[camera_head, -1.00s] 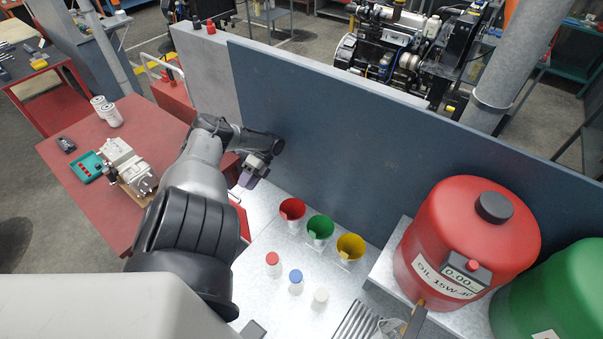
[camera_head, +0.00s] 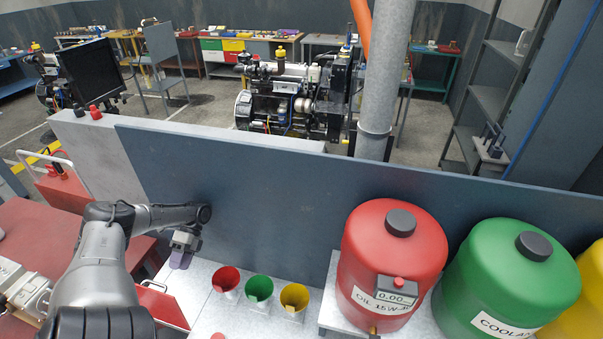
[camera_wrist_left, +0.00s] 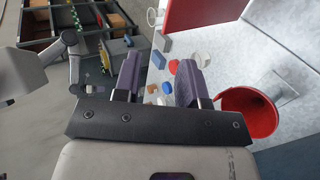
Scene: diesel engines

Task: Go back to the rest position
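My left arm comes in from the left in the head view and bends over the work surface. Its left gripper (camera_head: 181,258) hangs near the blue-grey partition, to the left of the red cup. In the left wrist view its two purple fingers (camera_wrist_left: 158,72) stand apart with nothing held between them, so it is open. My right gripper does not show in either current view.
A red cup (camera_head: 226,281), a green cup (camera_head: 259,289) and a yellow cup (camera_head: 294,297) stand on the light bench. A red oil drum (camera_head: 390,245) and a green coolant drum (camera_head: 512,280) stand right. The blue-grey partition (camera_head: 270,200) runs behind them.

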